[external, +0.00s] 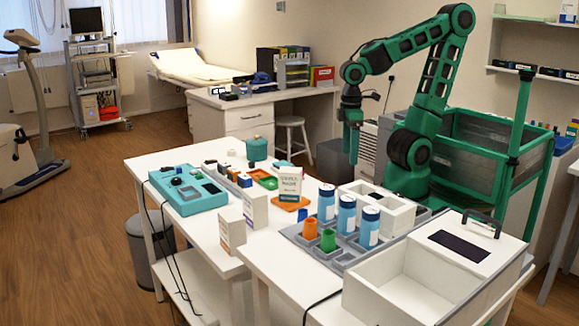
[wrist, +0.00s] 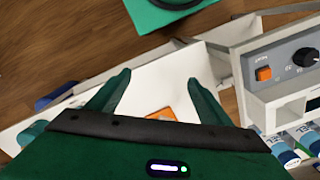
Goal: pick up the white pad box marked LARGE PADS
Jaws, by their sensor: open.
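Three white boxes stand on the white table in the external view. One, with dark print on its face (external: 290,184), stands at the table's middle. A plain-looking white box (external: 255,207) and a white box with coloured print (external: 231,231) stand nearer the front left. The print is too small to tell which is marked LARGE PADS. My gripper (external: 352,150) hangs pointing down above the table's far right side, apart from all the boxes. In the wrist view my gripper (wrist: 161,84) is open, with nothing between its fingers; no box is clearly recognisable there.
A teal console (external: 188,188) with cables sits at the table's left. Several blue bottles (external: 347,214) and coloured cups stand in a grey tray at the right. A large white open bin (external: 395,285) is at front right. An orange pad (external: 290,203) lies by the middle box.

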